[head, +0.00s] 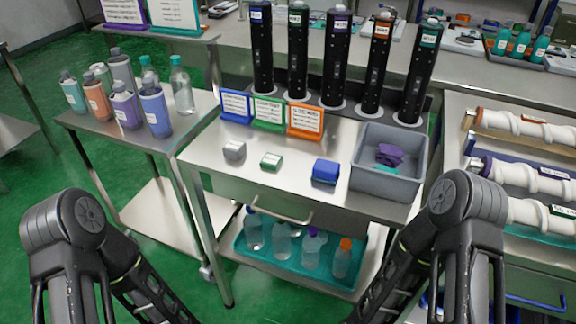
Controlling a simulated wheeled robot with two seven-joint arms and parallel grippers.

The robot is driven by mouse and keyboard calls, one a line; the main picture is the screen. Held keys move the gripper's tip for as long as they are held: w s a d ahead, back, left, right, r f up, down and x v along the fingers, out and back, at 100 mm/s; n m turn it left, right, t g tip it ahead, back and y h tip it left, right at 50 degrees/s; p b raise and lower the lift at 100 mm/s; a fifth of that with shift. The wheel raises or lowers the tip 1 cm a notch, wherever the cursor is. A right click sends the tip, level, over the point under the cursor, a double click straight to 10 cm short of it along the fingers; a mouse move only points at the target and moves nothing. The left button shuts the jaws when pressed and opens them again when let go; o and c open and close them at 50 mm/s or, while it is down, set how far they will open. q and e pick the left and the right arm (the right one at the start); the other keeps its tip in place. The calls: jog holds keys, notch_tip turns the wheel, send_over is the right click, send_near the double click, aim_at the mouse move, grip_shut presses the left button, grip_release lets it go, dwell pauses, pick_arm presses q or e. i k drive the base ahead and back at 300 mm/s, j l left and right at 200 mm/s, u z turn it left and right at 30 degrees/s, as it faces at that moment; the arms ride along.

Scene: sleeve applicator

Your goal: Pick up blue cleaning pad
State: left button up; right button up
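The blue cleaning pad (325,171) is a small blue block with a darker base. It lies on the steel table top (300,186), just left of the grey bin. A green pad (271,160) and a grey pad (235,150) lie to its left, apart from it. My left arm comes in at the lower left and my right arm at the lower right. Both grippers are below the picture's lower edge, so neither shows. Nothing covers the blue pad.
A grey bin (388,182) with purple and teal cloths stands right of the blue pad. Blue, green and orange framed signs (305,120) and several black dispensers (337,62) stand behind. Bottles (153,112) crowd the left side table. The table top before the pads is clear.

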aim_at(323, 170)
jog(key=i+j+z, duration=0.1)
jog(key=j, duration=0.65)
jog(key=j+z, duration=0.15)
jog(key=j, duration=0.6)
